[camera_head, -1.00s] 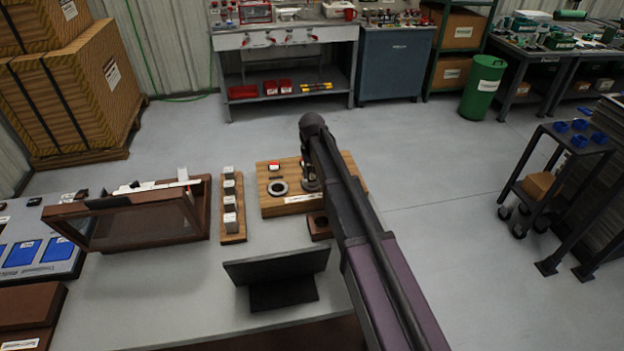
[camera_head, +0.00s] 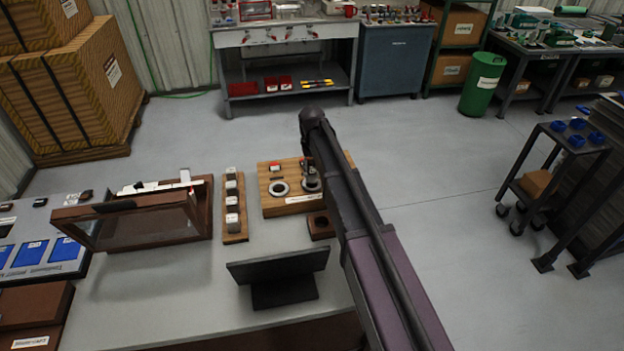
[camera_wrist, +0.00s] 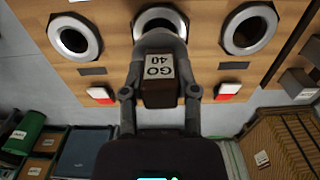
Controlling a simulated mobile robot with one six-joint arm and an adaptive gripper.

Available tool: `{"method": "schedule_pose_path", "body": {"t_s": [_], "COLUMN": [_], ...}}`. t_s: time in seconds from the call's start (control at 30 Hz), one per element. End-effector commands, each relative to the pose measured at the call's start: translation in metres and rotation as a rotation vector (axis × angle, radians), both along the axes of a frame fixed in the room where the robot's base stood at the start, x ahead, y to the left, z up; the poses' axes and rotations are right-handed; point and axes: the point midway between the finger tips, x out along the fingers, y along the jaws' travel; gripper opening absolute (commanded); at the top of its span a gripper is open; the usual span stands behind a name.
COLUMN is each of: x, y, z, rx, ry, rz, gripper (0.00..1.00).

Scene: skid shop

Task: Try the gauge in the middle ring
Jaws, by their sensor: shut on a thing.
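My gripper (camera_wrist: 160,93) is shut on the gauge (camera_wrist: 158,66), a dark block marked "GO 40" with a grey rounded end. In the wrist view the grey end overlaps the near part of the middle ring (camera_wrist: 139,22). The ring's dark hole shows beyond it. I cannot tell whether the tip enters the hole. One ring (camera_wrist: 75,37) lies to its left and another (camera_wrist: 250,28) to its right. In the head view my gripper (camera_head: 310,170) is over the middle ring (camera_head: 312,185), on the wooden board (camera_head: 295,208). The arm hides the board's right part.
A narrow wooden rack (camera_head: 235,238) with several grey blocks stands left of the board. A glass-fronted case (camera_head: 140,222) is farther left. A dark tilted panel (camera_head: 278,267) stands in front. Red-and-white pieces (camera_wrist: 228,90) lie on the board near the rings.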

Motion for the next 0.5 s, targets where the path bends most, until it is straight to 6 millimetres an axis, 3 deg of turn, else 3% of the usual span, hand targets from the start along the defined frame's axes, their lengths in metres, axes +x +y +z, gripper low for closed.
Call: {"method": "schedule_pose_path", "body": {"t_s": [0.5], "x": [0.000], "y": [0.000], "z": [0.020], "rx": [0.000], "ry": [0.000], "rz": [0.000], "gripper": [0.00]}}
